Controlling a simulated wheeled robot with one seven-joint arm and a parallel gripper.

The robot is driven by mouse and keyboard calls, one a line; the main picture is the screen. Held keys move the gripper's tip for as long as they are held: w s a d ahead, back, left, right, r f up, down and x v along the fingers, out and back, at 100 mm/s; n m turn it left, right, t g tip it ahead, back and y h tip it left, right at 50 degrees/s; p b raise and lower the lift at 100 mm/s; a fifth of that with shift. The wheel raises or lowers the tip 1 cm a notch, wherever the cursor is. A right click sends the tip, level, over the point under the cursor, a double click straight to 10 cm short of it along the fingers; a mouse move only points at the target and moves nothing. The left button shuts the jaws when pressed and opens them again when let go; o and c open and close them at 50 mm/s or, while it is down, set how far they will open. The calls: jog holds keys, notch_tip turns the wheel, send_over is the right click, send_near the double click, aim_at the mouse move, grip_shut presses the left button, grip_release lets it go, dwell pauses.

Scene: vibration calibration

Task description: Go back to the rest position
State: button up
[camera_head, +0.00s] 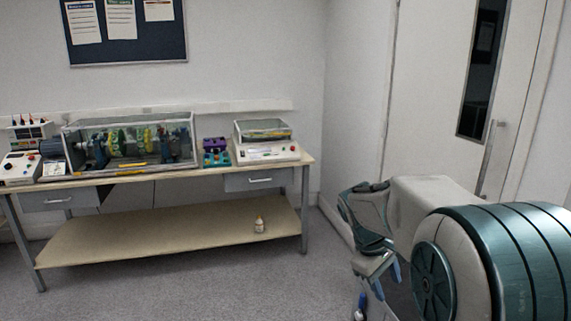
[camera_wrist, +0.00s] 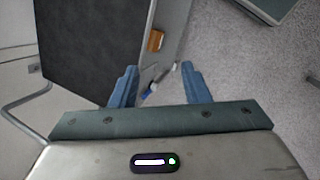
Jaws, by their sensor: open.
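My gripper (camera_wrist: 158,86) shows in the wrist view with its two blue fingers spread apart. A small blue and white item shows between the fingers, beyond them; I cannot tell what it is or how far below it lies. In the head view my arm is folded at the right, and its blue fingertips are partly seen low at the picture's bottom edge. My gripper is well to the right of the workbench (camera_head: 150,235) and apart from it.
The bench carries a clear-covered machine (camera_head: 130,142), a white balance-like device (camera_head: 266,143) and a control box (camera_head: 20,166). A small bottle (camera_head: 259,224) stands on the lower shelf. A door (camera_head: 440,100) is at the right. The grey floor (camera_head: 200,285) before the bench is clear.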

jog(key=s+a+m+t+y+p, duration=0.1)
jog(key=s+a+m+y, duration=0.1)
jog(key=s, duration=0.7)
jog(key=s+a+r+m+t+y+p, duration=0.1)
jog(key=s+a+m+y, duration=0.1)
jog(key=s+a+m, duration=0.3)
jog(key=shift+s+t, duration=0.4)
jog(key=shift+s, duration=1.7)
